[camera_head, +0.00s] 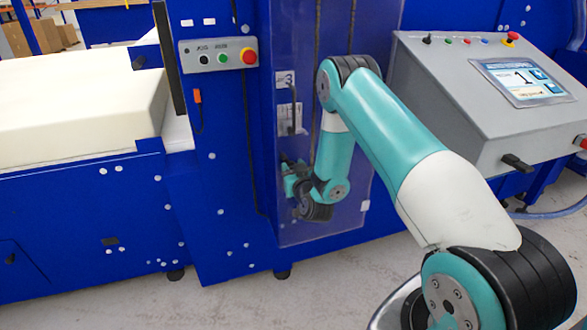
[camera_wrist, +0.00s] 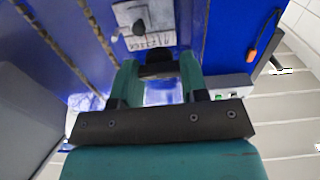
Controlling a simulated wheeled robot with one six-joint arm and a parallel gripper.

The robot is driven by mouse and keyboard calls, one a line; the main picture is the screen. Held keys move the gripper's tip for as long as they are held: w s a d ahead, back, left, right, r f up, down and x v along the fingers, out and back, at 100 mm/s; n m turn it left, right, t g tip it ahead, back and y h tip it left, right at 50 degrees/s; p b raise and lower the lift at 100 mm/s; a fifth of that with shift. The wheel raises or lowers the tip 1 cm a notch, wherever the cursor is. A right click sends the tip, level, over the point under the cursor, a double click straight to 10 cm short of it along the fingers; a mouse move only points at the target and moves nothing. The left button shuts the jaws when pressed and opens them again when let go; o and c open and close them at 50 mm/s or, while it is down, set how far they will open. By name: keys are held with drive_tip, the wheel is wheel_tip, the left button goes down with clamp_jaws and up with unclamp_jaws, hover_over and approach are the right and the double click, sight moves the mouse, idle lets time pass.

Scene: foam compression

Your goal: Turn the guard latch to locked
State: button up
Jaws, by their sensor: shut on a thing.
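My gripper (camera_wrist: 158,70) is at the blue guard panel in the wrist view, its two teal fingers closed on a small black piece, the guard latch (camera_wrist: 157,56), held between the fingertips. In the head view my gripper (camera_head: 290,178) is low on the clear guard door (camera_head: 345,200), left of my wrist. The latch is hidden there by the gripper and wrist. Whether the latch is at its locked mark cannot be told.
A button box (camera_head: 219,54) with a red knob is at upper left. A grey control console (camera_head: 440,85) stands right of my arm. White foam (camera_head: 75,115) lies at left.

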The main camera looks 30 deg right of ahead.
drive_tip(key=shift+r, duration=0.1)
drive_tip(key=n+p, duration=0.2)
drive_tip(key=n, duration=0.1)
drive_tip(key=shift+a, duration=0.1)
drive_tip(key=n+p, duration=0.1)
drive_tip(key=n, duration=0.3)
drive_tip(key=n+p, duration=0.1)
drive_tip(key=n, duration=0.4)
drive_tip(key=n+p, duration=0.1)
drive_tip(key=n, duration=0.4)
drive_tip(key=shift+a+f, duration=0.1)
drive_tip(key=shift+f, duration=0.15)
drive_tip(key=shift+n, duration=0.4)
drive_tip(key=o, duration=0.9)
